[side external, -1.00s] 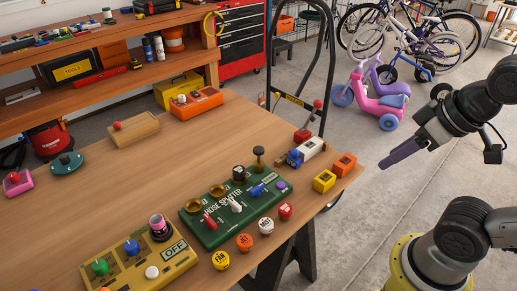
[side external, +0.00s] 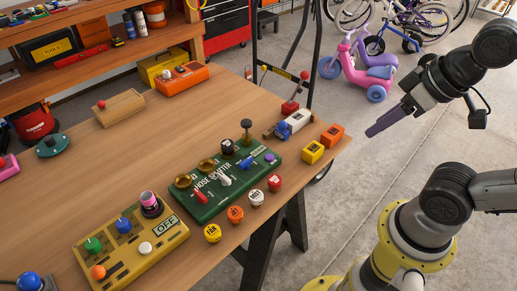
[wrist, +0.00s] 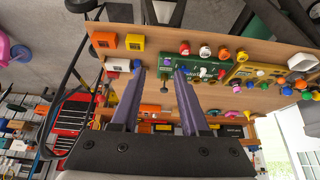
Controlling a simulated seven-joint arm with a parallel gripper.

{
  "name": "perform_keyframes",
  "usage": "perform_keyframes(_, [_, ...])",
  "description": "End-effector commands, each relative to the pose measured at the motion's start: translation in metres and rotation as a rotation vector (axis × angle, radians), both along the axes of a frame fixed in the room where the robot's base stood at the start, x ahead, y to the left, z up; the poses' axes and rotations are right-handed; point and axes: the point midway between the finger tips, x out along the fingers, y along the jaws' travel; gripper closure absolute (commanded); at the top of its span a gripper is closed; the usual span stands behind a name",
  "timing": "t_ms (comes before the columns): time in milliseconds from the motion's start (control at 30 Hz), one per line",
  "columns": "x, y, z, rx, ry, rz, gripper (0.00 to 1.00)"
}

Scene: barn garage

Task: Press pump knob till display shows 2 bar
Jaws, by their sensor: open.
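A green panel marked HOSE SPLITTER (side external: 243,178) lies on the workbench with brass rings, toggles and coloured knobs. A dark upright plunger knob (side external: 246,126) stands at its back edge; I cannot tell whether it is the pump knob. A yellow box (side external: 127,264) at the front has coloured knobs and a display (side external: 169,231) reading OFF. No bar reading is legible. My gripper (side external: 373,130) hangs right of the bench, beyond its edge, touching nothing. In the wrist view its two purple fingers (wrist: 160,72) are apart and empty, with the green panel (wrist: 181,60) ahead.
Loose yellow (side external: 312,152) and orange (side external: 333,136) blocks sit by the right bench edge. Several round buttons, including a red one (side external: 275,183), line the front. A white device with a blue end (side external: 297,122) stands behind. Bare wood (side external: 130,160) lies behind the panels.

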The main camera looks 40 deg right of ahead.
Motion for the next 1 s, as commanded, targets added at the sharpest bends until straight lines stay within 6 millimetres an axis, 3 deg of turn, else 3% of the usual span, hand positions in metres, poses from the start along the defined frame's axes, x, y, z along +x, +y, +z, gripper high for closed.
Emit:
perform_keyframes(400, [0.0000,0.0000,0.0000,0.000,0.000,0.000,0.55])
perform_keyframes(667, [0.0000,0.0000,0.0000,0.000,0.000,0.000,1.00])
perform_keyframes(1000, [0.0000,0.0000,0.0000,0.000,0.000,0.000,1.00])
